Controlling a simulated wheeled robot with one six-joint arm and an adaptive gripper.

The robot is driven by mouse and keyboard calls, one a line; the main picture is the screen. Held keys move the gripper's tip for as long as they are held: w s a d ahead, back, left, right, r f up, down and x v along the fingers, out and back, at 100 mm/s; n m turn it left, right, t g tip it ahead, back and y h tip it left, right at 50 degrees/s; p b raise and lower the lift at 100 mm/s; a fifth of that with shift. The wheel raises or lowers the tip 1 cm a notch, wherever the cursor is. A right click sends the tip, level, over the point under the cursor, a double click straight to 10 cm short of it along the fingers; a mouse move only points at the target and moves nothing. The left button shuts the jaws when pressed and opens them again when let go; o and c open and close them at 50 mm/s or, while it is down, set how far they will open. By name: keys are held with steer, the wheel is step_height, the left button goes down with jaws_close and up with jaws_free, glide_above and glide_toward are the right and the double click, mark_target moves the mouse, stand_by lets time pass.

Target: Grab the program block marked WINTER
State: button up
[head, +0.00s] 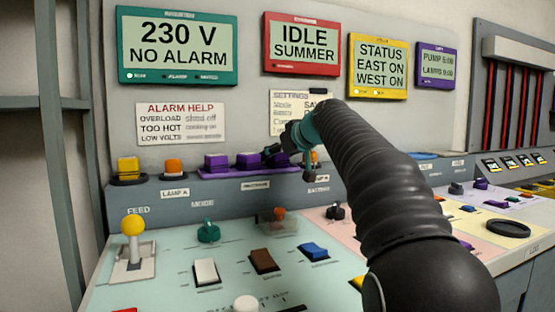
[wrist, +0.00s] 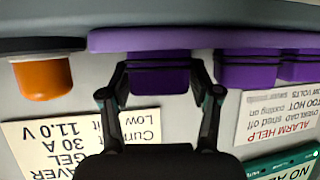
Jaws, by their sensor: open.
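Several purple blocks sit in a row on a purple strip on the console ledge: a left one (head: 216,162), a middle one (head: 248,160) and a right one partly behind my gripper (head: 290,160). In the wrist view, which is upside down, my gripper (wrist: 159,72) is open with one finger on each side of a purple block (wrist: 158,82). The fingers look close to its sides; contact cannot be told. Two more purple blocks (wrist: 246,70) (wrist: 300,66) stand beside it. No WINTER marking is readable on any block.
An orange button (wrist: 42,78) is on the other side of the gripped-around block; another orange button (head: 173,167) and a yellow one (head: 128,168) are at left. A red-framed display (head: 302,45) reads IDLE SUMMER. Levers and switches cover the green panel (head: 165,290) below.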

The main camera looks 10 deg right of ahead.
steer(key=c, duration=1)
steer(key=shift+o, duration=0.2)
steer(key=shift+r, duration=0.1)
